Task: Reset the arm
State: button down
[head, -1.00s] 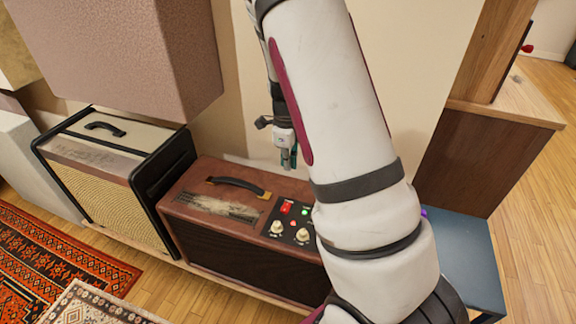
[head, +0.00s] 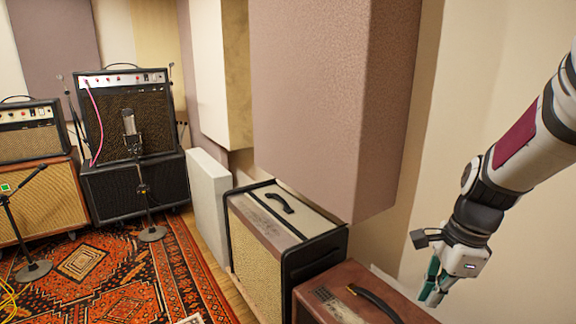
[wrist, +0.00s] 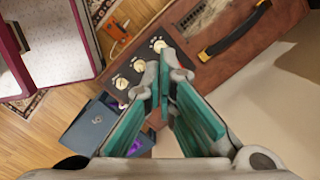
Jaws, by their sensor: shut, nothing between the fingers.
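The gripper looks apart from the amp. Most of the amp is cut off by the lower edge of the head view.
A tan-grilled amp (head: 262,262) stands left of the brown one. A large mauve wall panel (head: 315,100) juts out above them. A black amp stack (head: 125,110) and a microphone (head: 130,125) on a stand are further left. The patterned rug (head: 120,275) has open floor space.

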jog(key=s+a+r+n, duration=0.6)
jog(key=s+r+n, duration=0.25)
jog(key=s, duration=0.25)
jog(key=s+a+r+n+h, duration=0.1)
jog(key=s+a+n+h, duration=0.1)
jog(key=s+n, duration=1.1)
notch_tip(320, 180, up, 21)
jog(key=s+m+t+p, duration=0.1)
jog(key=t+p, duration=0.2)
jog(key=p, duration=1.6)
jog(key=shift+s+m+y+p, duration=0.3)
jog(key=shift+s+m+p, duration=0.05)
jog(key=shift+p, duration=0.05)
